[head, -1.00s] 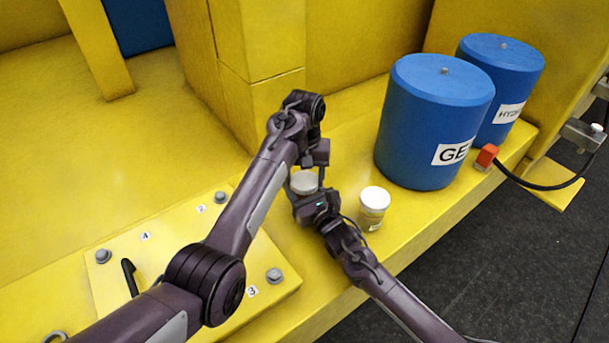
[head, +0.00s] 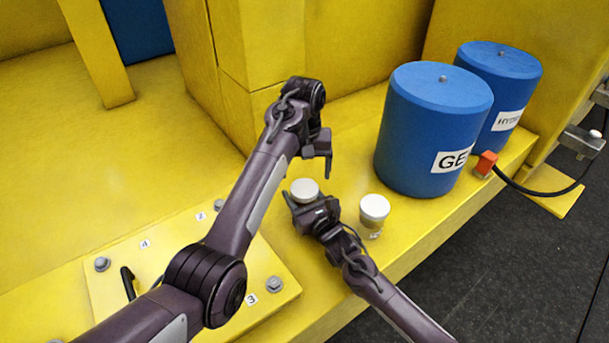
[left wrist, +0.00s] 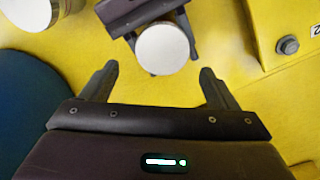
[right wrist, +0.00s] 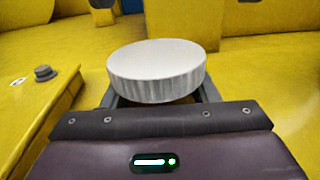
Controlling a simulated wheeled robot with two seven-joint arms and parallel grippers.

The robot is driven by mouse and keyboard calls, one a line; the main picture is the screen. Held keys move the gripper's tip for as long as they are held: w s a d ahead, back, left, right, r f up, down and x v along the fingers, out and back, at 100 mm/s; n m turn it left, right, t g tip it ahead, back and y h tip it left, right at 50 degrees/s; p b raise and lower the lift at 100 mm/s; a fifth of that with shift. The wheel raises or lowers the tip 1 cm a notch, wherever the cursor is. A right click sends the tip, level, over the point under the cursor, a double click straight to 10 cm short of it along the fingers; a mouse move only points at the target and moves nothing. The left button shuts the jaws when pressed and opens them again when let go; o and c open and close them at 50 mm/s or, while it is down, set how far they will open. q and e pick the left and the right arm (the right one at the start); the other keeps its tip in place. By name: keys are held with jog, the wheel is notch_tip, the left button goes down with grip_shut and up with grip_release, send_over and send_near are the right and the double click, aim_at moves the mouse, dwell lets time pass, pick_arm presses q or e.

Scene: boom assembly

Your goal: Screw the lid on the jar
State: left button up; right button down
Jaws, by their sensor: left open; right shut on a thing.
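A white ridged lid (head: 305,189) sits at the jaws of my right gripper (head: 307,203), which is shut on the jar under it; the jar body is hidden. In the right wrist view the lid (right wrist: 157,68) looks about level, above the fingers (right wrist: 160,95). Whether it is seated cannot be told. My left gripper (head: 317,162) is open and empty, above and behind the lid. In the left wrist view the lid (left wrist: 162,49) lies beyond and between the open fingers (left wrist: 158,74), apart from them. A second white-lidded jar (head: 374,212) stands to the right.
Two blue drums (head: 432,130) (head: 500,80) stand at the right on the yellow surface. A bolted yellow plate (head: 215,255) lies at the left. A red connector (head: 486,163) with a black cable is by the front edge. Yellow posts rise behind my grippers.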

aim_at(304, 188)
pick_arm(q)
jog(key=shift+s+a, duration=0.1)
jog(key=shift+s, duration=0.25)
jog(key=shift+c, duration=0.3)
notch_tip(304, 188, up, 4)
jog(key=n, duration=0.2)
jog(key=shift+f+n, duration=0.25)
jog(key=shift+n, duration=0.15)
jog(key=shift+f, duration=0.1)
jog(key=shift+f, duration=3.95)
jog(key=shift+c, duration=0.3)
